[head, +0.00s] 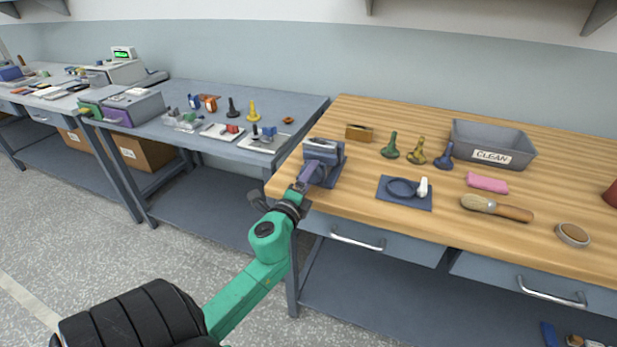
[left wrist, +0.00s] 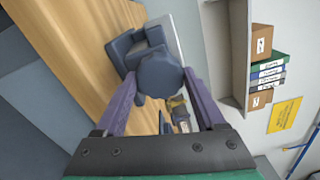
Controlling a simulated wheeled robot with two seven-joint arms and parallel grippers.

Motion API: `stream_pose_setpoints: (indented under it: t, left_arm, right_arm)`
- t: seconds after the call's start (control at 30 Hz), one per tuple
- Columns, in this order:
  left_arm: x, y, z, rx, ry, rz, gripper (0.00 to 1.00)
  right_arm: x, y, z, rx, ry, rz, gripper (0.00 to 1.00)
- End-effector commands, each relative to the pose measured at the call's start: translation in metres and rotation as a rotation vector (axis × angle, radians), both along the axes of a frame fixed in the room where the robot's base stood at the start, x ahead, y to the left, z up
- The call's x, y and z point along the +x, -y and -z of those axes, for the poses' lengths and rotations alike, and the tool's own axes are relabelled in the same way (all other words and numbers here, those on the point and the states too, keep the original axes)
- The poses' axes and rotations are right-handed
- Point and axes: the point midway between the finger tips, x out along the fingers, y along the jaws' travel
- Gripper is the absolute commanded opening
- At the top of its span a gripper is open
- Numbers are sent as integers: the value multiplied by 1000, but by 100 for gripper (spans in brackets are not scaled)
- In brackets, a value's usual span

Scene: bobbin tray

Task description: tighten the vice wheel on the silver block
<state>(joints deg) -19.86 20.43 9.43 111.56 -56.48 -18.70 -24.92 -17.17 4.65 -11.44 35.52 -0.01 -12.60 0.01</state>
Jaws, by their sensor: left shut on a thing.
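The blue-grey vice (head: 337,172) stands at the left front corner of the wooden bench. The silver block (head: 321,144) shows as a pale piece at the top of the vice. My left gripper (head: 313,176) reaches the vice from the front. In the left wrist view, the dark blue faceted vice wheel (left wrist: 160,75) sits between the purple fingers of my left gripper (left wrist: 160,85), which is shut on it. The vice body (left wrist: 140,50) is behind the wheel. The head view hides the wheel behind the gripper. My right gripper is not in view.
On the wooden bench (head: 300,187) are a brass-coloured block (head: 359,132), several knobbed tools, a blue mat (head: 393,203) with a ring, a grey CLEAN bin (head: 525,148), a pink cloth (head: 487,183) and a brush (head: 497,208). A grey bench (head: 200,150) stands left.

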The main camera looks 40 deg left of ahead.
Motion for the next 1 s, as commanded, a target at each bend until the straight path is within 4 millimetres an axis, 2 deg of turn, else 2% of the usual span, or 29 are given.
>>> stream_pose_setpoints:
  t: [0.03,0.47,0.5,0.53,0.83,1.0]
  left_arm:
    - [0,-3,-7,13,9,-6,16]
    - [0,-3,-8,21,8,-6,16]
    - [0,-3,-8,21,8,-6,87]
    - [0,-2,-7,21,8,-6,98]
    - [-2,0,-3,16,1,-3,100]
    - [-22,7,0,14,-2,-2,100]
  right_arm:
    - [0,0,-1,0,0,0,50]
    - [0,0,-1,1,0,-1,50]
    - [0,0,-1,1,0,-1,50]
    - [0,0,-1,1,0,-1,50]
    - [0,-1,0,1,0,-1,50]
    - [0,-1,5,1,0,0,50]
